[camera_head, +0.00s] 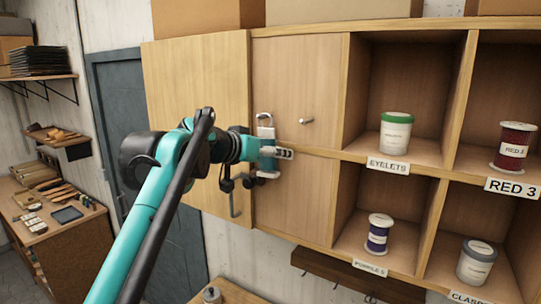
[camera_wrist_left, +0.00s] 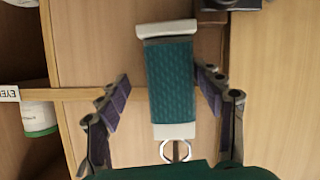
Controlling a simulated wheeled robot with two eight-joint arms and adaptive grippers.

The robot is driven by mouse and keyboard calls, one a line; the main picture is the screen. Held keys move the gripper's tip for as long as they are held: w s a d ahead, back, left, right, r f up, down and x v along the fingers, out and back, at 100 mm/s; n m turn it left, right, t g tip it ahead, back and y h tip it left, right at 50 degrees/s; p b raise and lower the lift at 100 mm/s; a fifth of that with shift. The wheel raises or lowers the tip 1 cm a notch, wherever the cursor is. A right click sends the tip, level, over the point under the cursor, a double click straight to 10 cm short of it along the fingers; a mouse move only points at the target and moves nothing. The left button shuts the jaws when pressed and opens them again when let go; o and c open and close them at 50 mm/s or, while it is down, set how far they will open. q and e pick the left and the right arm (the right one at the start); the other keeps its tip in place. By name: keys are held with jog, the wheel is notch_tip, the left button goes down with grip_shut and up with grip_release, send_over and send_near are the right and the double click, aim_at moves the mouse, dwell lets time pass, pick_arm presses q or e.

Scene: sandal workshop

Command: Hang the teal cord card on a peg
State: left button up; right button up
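The teal cord card (camera_wrist_left: 170,82) has white ends and a metal loop (camera_wrist_left: 180,150) at one end. In the wrist view, which is upside down, the loop is at the bottom. In the head view its white loop end (camera_head: 265,131) shows upright before the cabinet door, above my left gripper (camera_head: 270,154). The fingers (camera_wrist_left: 163,86) stand either side of the card, with a clear gap on the picture's left and little or none on the right. I cannot tell whether the loop is on a peg; its support is hidden. My right gripper is out of view.
Open cubbies at right hold a green-lidded jar (camera_head: 396,132) and spools. A dark rail (camera_head: 345,274) is fixed below the cabinet. A wooden panel (camera_head: 195,100) is at left.

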pick_arm(q)
jog(key=v, duration=1.2)
jog(key=s+a+f+n+g+y+b, duration=0.1)
jog(key=s+a+f+b, duration=0.3)
jog(key=f, duration=2.2)
jog(key=s+a+f+n+g+y+b, duration=0.1)
jog(key=s+a+f+y+b, duration=0.3)
jog(key=s+f+b, duration=0.7)
jog(key=s+a+f+n+g+y+b, duration=0.2)
jog(key=s+a+f+b, duration=0.3)
jog(key=f+b, duration=1.3)
notch_tip(320, 180, down, 25)
jog(key=shift+s+a+f+n+y+b, duration=0.25)
jog(key=shift+s+n+y, duration=0.45)
jog(key=shift+s, duration=0.45)
